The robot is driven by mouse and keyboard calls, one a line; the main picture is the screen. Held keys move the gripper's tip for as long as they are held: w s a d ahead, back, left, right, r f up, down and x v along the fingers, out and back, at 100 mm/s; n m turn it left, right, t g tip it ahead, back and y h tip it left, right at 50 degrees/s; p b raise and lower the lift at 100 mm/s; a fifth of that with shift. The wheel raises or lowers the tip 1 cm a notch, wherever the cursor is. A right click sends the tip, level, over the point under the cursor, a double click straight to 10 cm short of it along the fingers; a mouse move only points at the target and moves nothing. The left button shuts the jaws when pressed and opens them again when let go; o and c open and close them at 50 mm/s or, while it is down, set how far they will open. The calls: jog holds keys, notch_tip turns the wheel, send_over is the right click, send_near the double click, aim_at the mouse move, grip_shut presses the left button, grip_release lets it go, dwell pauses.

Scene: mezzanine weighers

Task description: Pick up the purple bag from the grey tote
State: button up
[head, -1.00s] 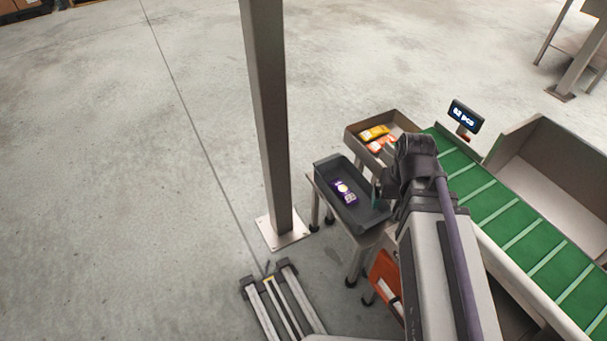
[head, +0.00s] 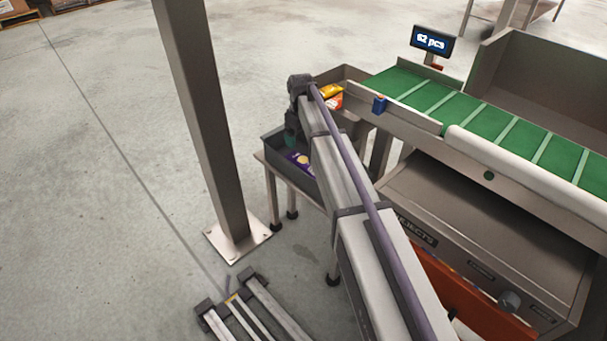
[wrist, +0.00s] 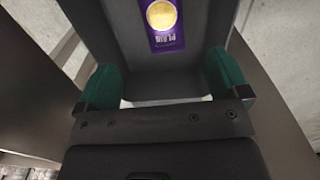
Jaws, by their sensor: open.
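The purple bag (wrist: 163,22) lies flat in the grey tote and shows a yellow disc on its face. In the head view a small part of the purple bag (head: 304,163) shows beside my arm, and the arm hides the rest. The grey tote (head: 271,149) stands on a metal stand left of the arm; its inner floor shows in the wrist view (wrist: 122,40). My gripper (wrist: 165,85) is open, with its two green fingers apart and nothing between them. It is over the near part of the tote, and the bag lies beyond the fingertips.
A metal bin (head: 345,74) with yellow and orange bags stands behind the tote. A green conveyor (head: 480,125) runs to the right, with a display (head: 432,41) reading 62 pcs. A steel post (head: 207,120) stands left of the tote. Open floor lies further left.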

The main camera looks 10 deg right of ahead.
aim_at(301, 158)
notch_tip(301, 158, down, 6)
jog(key=b, duration=0.5)
jog(key=shift+r+b, duration=0.1)
jog(key=shift+b, duration=0.25)
jog(key=f+b, duration=0.5)
jog(key=shift+s+a+f, duration=0.1)
jog(key=shift+s, duration=0.15)
jog(key=shift+r, duration=0.25)
jog(key=c, duration=1)
